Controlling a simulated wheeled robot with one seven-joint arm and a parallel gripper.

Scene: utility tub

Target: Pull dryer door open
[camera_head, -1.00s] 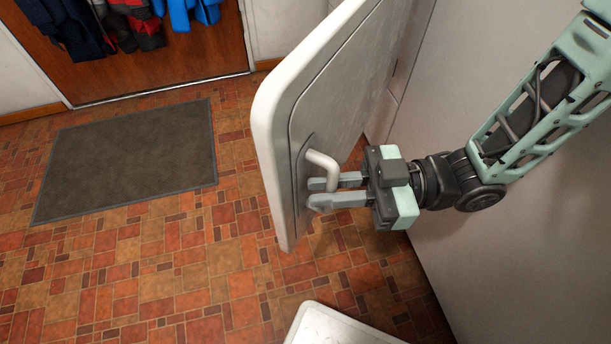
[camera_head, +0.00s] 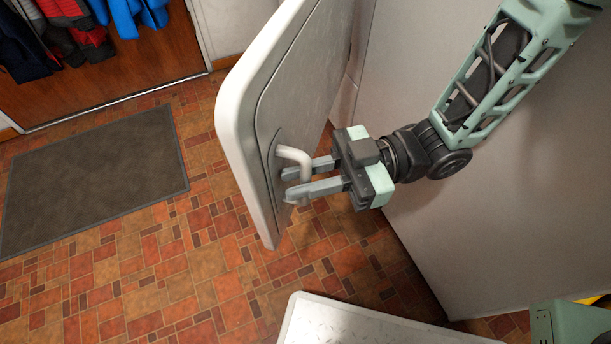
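The dryer door (camera_head: 310,80) is a pale, rounded panel seen at a steep angle. It stands out from the light wall-like surface behind it, swung partly open. A white bent handle (camera_head: 295,155) sticks out from a recessed plate near its lower edge. My gripper (camera_head: 292,184) comes in from the right, its two grey fingers reaching to the handle plate. The exact contact is partly hidden.
A light textured panel (camera_head: 350,325) lies low at the bottom centre. A dark mat (camera_head: 95,185) lies on the red tiled floor (camera_head: 170,260) at left. Coats hang by a brown wooden door (camera_head: 100,85). The tiles between mat and dryer door are clear.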

